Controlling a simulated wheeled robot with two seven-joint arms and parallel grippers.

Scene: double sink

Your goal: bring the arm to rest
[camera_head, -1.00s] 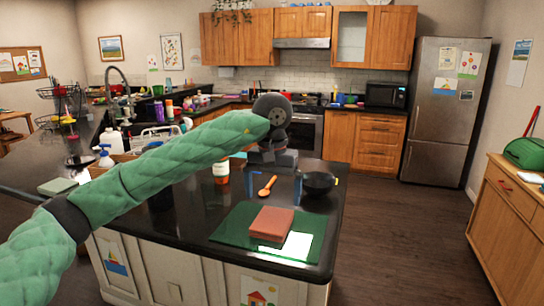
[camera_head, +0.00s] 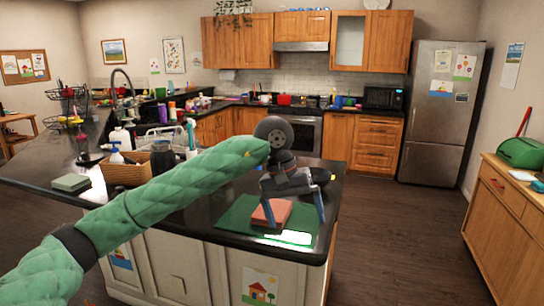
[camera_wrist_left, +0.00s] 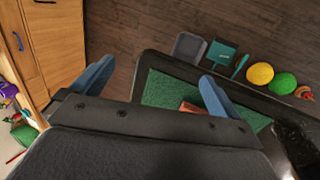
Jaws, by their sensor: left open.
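My left arm, in a green quilted sleeve, reaches in from the left in the head view. A reddish block (camera_head: 271,212) lies on the mat, seen between the fingers. In the left wrist view, the open gripper (camera_wrist_left: 155,84) shows with the mat (camera_wrist_left: 165,88) and part of the block (camera_wrist_left: 189,107) beyond. My right gripper is not in view.
A wicker basket (camera_head: 124,173) and a sponge-like block (camera_head: 71,182) stand on the counter at left. Wooden floor (camera_head: 400,240) is open to the right, up to a wooden cabinet (camera_head: 505,220).

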